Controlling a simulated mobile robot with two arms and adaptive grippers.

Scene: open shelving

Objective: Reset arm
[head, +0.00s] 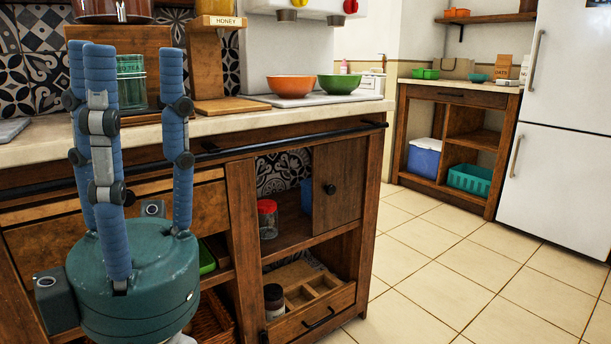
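My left gripper (125,55) stands upright at the left of the head view, its teal body below and its blue jointed fingers pointing up. The fingers are spread apart with nothing between them, so it is open and empty. It is in front of the wooden kitchen counter (225,122) and hides part of its front and drawers. My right gripper is not in the view.
An orange bowl (291,86) and a green bowl (340,84) are on the counter. A red-lidded jar (267,218) stands on the shelf below. An open drawer (318,310) juts out low. Tiled floor (450,270) is clear towards the white fridge (562,130).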

